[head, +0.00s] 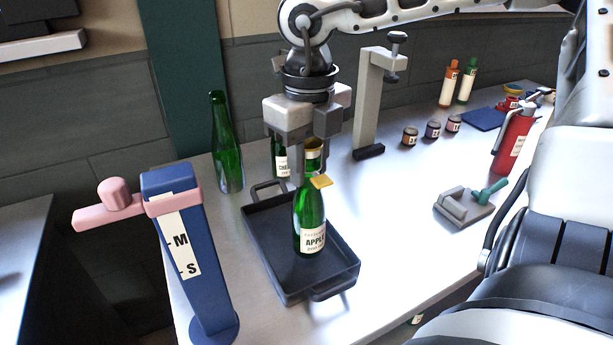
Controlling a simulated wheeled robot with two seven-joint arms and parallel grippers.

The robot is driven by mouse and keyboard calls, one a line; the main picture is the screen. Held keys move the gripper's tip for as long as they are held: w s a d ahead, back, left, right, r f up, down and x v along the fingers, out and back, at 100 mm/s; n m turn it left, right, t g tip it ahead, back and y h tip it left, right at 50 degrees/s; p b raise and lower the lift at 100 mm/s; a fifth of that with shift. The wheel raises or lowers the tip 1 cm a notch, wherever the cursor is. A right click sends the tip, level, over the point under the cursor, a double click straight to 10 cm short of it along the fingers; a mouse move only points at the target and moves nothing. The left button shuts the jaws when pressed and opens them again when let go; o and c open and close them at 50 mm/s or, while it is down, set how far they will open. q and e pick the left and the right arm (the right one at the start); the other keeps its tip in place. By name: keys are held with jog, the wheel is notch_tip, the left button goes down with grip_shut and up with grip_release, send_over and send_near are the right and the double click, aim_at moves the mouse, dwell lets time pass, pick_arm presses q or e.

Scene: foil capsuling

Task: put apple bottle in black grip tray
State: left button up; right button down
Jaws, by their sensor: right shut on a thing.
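My right gripper (312,145) points down from above and is shut on the bottle's top. The tray is a dark rectangular one with raised walls and a handle at each end. My left gripper is not in view.
A plain green bottle (227,150) and a labelled green bottle (281,158) stand behind the tray. A blue post (178,255) with a pink arm is at left, a grey stand (367,100) behind. Small jars (432,130), a grey tool (463,208) and a red extinguisher (513,140) are right.

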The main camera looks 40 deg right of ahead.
aim_at(307, 182)
jog(key=shift+w+f, duration=0.25)
jog(key=shift+f, duration=1.45)
jog(key=shift+f, duration=0.2)
jog(key=c, duration=1.1)
grip_release()
jog(key=shift+s, duration=0.1)
jog(key=shift+o, duration=0.2)
jog(key=shift+r, duration=0.5)
notch_tip(307, 182, up, 11)
jog(key=shift+r, duration=0.2)
